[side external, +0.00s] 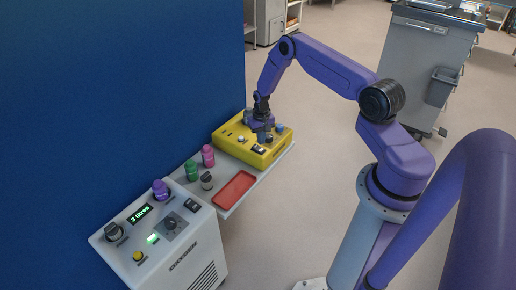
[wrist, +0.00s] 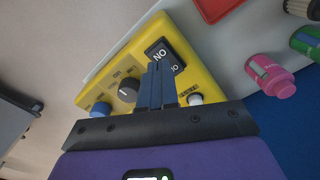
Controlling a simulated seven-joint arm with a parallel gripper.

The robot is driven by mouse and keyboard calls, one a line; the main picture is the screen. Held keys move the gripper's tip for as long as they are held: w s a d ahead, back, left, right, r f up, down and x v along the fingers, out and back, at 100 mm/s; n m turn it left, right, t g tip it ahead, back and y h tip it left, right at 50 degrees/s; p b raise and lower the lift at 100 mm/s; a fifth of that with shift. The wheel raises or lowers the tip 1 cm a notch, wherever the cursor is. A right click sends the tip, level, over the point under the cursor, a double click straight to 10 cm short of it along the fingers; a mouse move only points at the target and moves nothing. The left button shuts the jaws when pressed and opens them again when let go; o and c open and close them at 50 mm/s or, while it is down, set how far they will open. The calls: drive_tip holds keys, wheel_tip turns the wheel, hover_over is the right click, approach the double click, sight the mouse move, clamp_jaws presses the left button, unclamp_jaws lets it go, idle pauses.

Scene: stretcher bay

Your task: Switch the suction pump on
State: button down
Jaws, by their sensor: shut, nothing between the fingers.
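The suction pump is a yellow box (side external: 226,133) on a shelf by the blue wall; it also fills the middle of the wrist view (wrist: 190,62). Its black rocker switch (wrist: 165,52) has white lettering that reads upside down as ON; which way it is tipped I cannot tell. A dark knob (wrist: 128,88), a blue button (wrist: 100,109) and a white button (wrist: 195,99) are also on its face. My gripper (side external: 265,139) is over the pump, shut and empty. In the wrist view its fingertips (wrist: 160,66) overlap the switch's lower edge; contact is unclear.
A red tray (side external: 235,190), a green bottle (side external: 191,171), a pink bottle (side external: 208,156) and a dark-topped jar (side external: 207,181) share the shelf (side external: 277,160). A white machine with a "3 litres" display (side external: 140,214) stands at the front left. A grey cart (side external: 425,60) is behind.

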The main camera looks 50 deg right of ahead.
sight(261, 150)
drive_tip(key=shift+r, duration=1.8)
drive_tip(key=a+r+n, duration=0.4)
drive_tip(key=a+r, duration=0.8)
drive_tip(key=a, duration=0.2)
drive_tip(key=s+a+r+n, duration=0.5)
drive_tip(key=s+a+r, duration=0.3)
drive_tip(key=a+r, duration=0.3)
drive_tip(key=s+a+r+n, duration=0.2)
drive_tip(key=s+a+r, duration=0.1)
drive_tip(key=s, duration=0.4)
drive_tip(key=s+a+r+n, duration=0.3)
drive_tip(key=s, duration=0.3)
drive_tip(key=s+d+r+n, duration=0.1)
drive_tip(key=s+n, duration=0.1)
drive_tip(key=s, duration=0.5)
drive_tip(key=s+d+r+n, duration=0.2)
drive_tip(key=s, duration=0.4)
drive_tip(key=shift+s+n, duration=0.3)
drive_tip(key=shift+s, duration=0.1)
